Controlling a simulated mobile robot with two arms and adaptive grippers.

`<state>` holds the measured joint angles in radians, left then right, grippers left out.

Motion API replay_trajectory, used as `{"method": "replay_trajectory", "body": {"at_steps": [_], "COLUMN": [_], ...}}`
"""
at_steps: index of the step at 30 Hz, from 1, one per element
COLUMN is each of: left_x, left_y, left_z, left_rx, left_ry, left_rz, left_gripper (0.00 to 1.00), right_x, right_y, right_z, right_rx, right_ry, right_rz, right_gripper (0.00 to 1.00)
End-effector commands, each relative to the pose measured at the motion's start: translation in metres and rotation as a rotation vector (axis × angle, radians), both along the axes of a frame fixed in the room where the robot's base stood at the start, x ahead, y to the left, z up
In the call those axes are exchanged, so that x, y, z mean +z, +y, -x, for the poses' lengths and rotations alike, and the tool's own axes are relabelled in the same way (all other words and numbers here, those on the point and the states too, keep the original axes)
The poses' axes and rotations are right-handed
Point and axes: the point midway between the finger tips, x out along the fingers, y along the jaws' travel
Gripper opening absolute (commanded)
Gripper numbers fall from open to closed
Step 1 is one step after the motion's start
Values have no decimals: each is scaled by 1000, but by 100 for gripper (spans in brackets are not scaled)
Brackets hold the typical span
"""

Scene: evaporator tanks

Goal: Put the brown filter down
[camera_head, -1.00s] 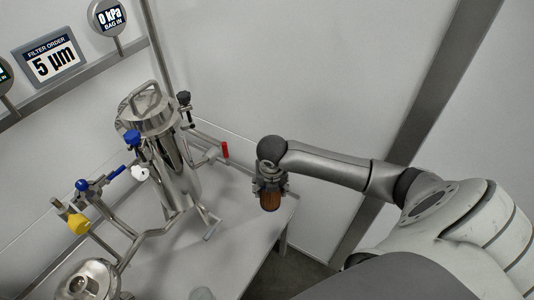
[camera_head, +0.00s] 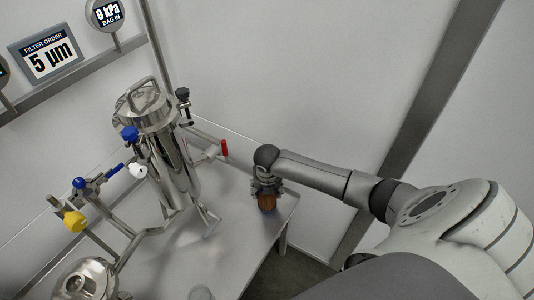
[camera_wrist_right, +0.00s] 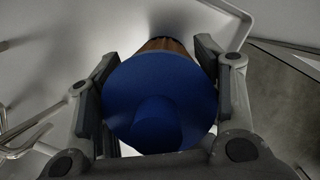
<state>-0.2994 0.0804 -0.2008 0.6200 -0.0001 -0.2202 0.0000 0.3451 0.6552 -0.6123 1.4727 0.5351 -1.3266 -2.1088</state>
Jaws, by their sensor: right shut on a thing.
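The brown filter (camera_head: 267,202) is upright in my right gripper (camera_head: 266,186), over the right end of the table near its edge. In the right wrist view the filter's blue round cap (camera_wrist_right: 160,98) fills the space between the two fingers of the gripper (camera_wrist_right: 162,90). A strip of the brown body (camera_wrist_right: 165,45) shows beyond the cap. The gripper is shut on the filter. I cannot tell whether the filter's bottom touches the table. My left gripper is not in view.
A steel filter housing (camera_head: 172,160) with clamps and pipes stands left of the filter. A red-handled valve (camera_head: 224,149) is close by. The grey table (camera_head: 232,245) is clear in front of the filter. A sign (camera_head: 47,60) reads "5 µm".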

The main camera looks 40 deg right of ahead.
Motion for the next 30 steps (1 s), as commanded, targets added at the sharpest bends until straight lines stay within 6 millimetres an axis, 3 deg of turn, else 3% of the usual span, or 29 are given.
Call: {"method": "replay_trajectory", "body": {"at_steps": [5, 6, 10, 23, 30], "left_x": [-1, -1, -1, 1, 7], "left_y": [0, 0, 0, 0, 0], "left_z": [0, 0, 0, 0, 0], "left_rx": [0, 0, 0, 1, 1], "left_ry": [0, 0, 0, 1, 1], "left_rz": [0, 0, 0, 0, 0], "left_gripper": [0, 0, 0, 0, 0], "right_x": [-3, -2, -2, 4, 41], "right_y": [0, 0, 0, 0, 5], "right_z": [0, 0, 0, 0, 6], "right_rx": [0, 0, 0, -1, 1], "right_ry": [-1, 0, 1, 0, -3], "right_rz": [1, 0, -1, 0, 0], "right_gripper": [25, 64, 81, 81, 81]}}
